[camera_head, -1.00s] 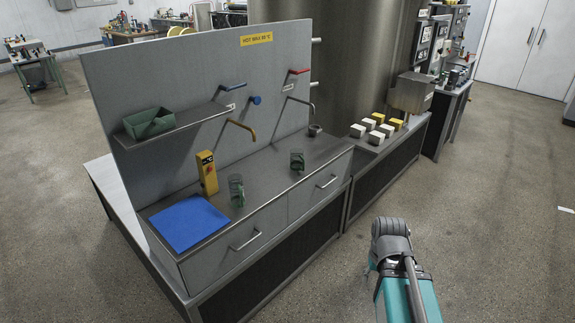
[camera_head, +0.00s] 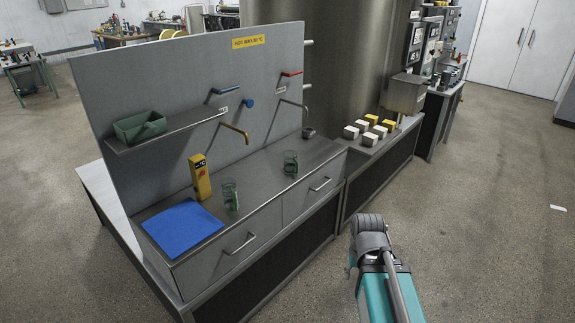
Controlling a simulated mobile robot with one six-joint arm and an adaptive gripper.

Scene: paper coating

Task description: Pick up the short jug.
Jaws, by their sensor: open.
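Two clear jugs with green parts stand upright on the grey metal counter (camera_head: 262,180). The left jug (camera_head: 230,196) is beside the blue mat and looks the taller. The right jug (camera_head: 290,164) is farther along the counter and looks shorter, though distance makes the difference hard to judge. Nothing touches either jug. A teal and grey part of my arm shows at the bottom right, in front of the counter and well apart from the jugs. My gripper's fingers do not show.
A blue mat (camera_head: 182,228) and a yellow device (camera_head: 201,177) are left of the jugs. A brass spout (camera_head: 234,131) and a shelf (camera_head: 165,131) with a green bin (camera_head: 139,126) project from the back panel. White and yellow blocks (camera_head: 363,135) sit right. Floor in front is open.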

